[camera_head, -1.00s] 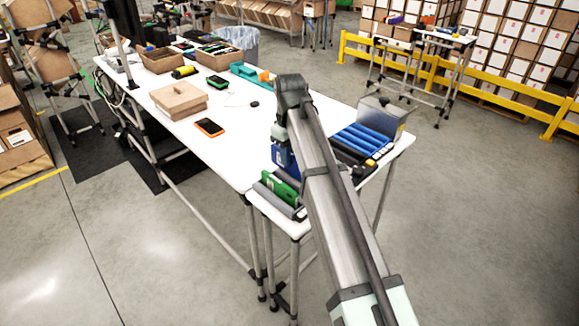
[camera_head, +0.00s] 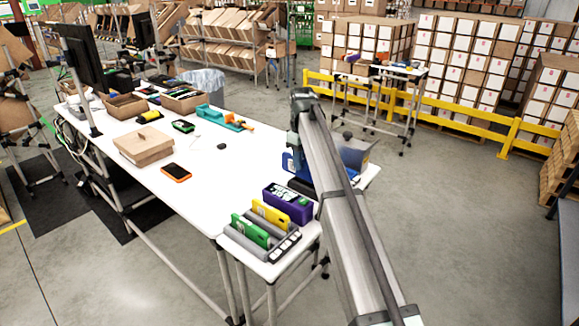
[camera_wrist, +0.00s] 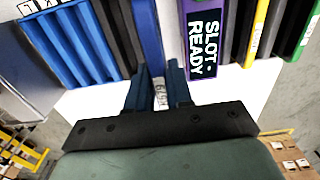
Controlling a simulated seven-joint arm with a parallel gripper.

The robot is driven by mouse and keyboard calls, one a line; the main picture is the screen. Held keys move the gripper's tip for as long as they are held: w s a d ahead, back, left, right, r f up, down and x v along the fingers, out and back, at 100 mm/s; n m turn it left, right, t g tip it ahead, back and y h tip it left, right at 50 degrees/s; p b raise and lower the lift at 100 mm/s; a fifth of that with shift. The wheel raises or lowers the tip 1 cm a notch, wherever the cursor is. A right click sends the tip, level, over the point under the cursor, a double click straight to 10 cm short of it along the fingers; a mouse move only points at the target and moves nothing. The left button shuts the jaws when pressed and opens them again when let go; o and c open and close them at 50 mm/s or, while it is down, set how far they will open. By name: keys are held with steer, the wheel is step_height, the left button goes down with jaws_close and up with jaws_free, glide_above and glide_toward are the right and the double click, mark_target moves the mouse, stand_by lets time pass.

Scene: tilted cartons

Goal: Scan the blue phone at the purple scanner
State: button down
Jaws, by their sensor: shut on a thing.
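The purple scanner (camera_head: 288,203) stands near the table's front corner. My gripper (camera_wrist: 158,90) is shut on the blue phone, seen nearly edge-on as a blue strip (camera_wrist: 147,35) with a white label between the fingers. In the head view part of the blue phone (camera_head: 290,164) shows left of my arm, behind the scanner. My arm hides the fingertips there. The phone is beside the scanner, apart from its slot; I cannot tell its height above the table.
A yellow phone (camera_head: 271,213) and a green phone (camera_head: 250,231) stand in a grey rack in front of the scanner. Blue ridged slots (camera_wrist: 75,45) and black ones lie left of my fingers. An orange-edged phone (camera_head: 176,173) lies on the open white table (camera_head: 215,180).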

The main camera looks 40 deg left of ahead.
steer(key=shift+w+f, duration=0.1)
steer(key=shift+f, duration=4.4)
steer(key=shift+r, duration=0.2)
steer(key=shift+r, duration=2.85)
steer(key=shift+d, duration=0.1)
